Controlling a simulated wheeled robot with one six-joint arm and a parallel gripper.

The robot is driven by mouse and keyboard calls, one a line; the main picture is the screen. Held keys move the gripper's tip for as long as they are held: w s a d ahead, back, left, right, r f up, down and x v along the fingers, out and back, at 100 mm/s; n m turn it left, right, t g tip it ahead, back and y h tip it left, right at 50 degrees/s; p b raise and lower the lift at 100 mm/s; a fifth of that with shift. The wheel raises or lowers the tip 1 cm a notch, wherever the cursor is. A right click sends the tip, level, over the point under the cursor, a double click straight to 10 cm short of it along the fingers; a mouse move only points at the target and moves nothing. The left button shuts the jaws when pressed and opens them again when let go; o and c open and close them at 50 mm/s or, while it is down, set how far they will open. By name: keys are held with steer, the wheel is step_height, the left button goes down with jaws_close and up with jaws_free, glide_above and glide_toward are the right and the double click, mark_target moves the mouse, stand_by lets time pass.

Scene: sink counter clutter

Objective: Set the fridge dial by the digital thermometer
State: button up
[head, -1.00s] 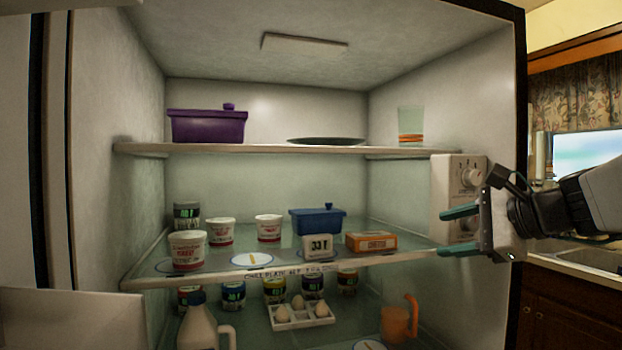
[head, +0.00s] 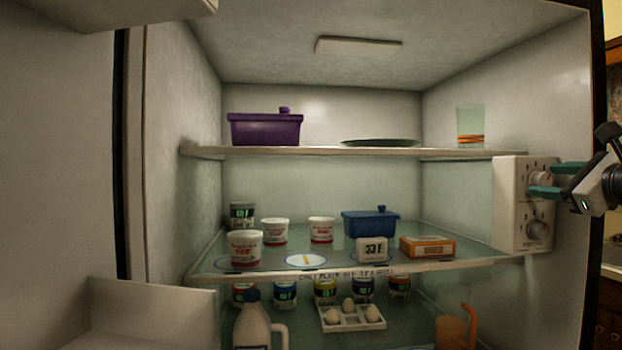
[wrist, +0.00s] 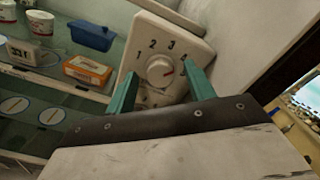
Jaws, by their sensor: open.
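The white digital thermometer (head: 372,249) stands on the middle shelf and appears to read 33 F. It also shows at the left of the wrist view (wrist: 22,52). The fridge dial box (head: 509,204) is on the right wall, with an upper knob (head: 541,182) and a lower knob (head: 537,230).
The orange box (head: 427,247), blue lidded dish (head: 370,223) and several tubs share the middle shelf. A lettered strip (head: 335,273) runs along its edge, too small to read surely. A purple dish (head: 265,129), plate (head: 380,142) and glass (head: 470,124) stand above.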

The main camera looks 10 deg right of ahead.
steer(key=shift+w, duration=0.2)
steer(key=c, duration=1)
steer(key=shift+n, duration=0.3)
steer(key=n, duration=0.3)
steer(key=shift+f+n, duration=0.15)
steer(key=shift+n, duration=1.95)
